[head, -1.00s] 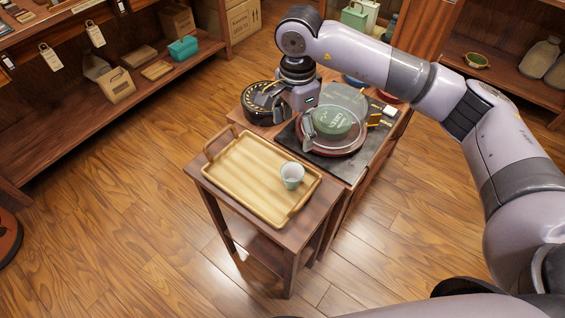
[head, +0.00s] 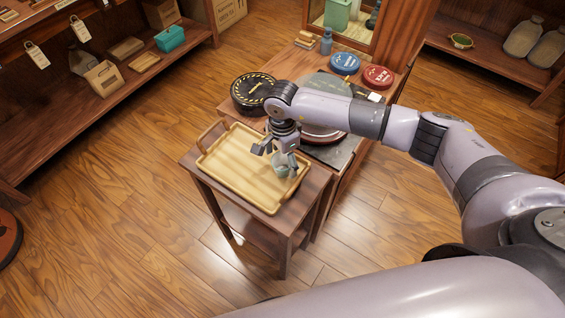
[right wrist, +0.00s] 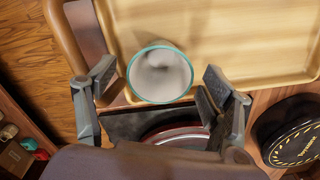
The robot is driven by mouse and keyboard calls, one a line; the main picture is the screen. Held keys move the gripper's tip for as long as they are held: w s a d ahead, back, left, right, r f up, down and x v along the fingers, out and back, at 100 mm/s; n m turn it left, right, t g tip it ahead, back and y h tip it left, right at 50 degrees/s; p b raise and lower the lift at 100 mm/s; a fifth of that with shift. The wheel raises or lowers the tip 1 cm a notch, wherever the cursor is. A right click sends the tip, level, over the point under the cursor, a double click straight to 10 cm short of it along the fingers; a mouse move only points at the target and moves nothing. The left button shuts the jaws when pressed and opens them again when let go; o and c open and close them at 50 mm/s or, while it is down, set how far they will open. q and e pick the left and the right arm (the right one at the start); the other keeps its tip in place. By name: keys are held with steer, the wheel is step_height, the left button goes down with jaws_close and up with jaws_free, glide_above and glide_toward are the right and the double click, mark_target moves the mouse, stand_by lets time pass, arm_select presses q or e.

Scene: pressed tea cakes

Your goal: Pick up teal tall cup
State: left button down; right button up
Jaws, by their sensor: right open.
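The teal tall cup (head: 281,169) stands on the wooden tray (head: 238,153), near its right end. It is pale with a teal rim and partly hidden by my right gripper in the head view. In the right wrist view the cup (right wrist: 160,75) is seen from above, its mouth open and empty-looking. My right gripper (head: 276,156) is open and right over the cup. In the right wrist view one finger shows on each side of the cup, with gaps between. How deep the fingertips reach beside it is hard to tell. My left gripper is not in view.
The tray has raised handles (head: 297,184) and lies on a small wooden table (head: 265,222). Behind it are a dark round tin (head: 253,93), a blue tin (head: 345,63) and a red tin (head: 377,77). My forearm covers much of the dark slab there. Floor is free around the table.

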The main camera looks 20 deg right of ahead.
steer(key=shift+f, duration=0.85)
steer(key=shift+c, duration=0.2)
steer(key=c, duration=1.2)
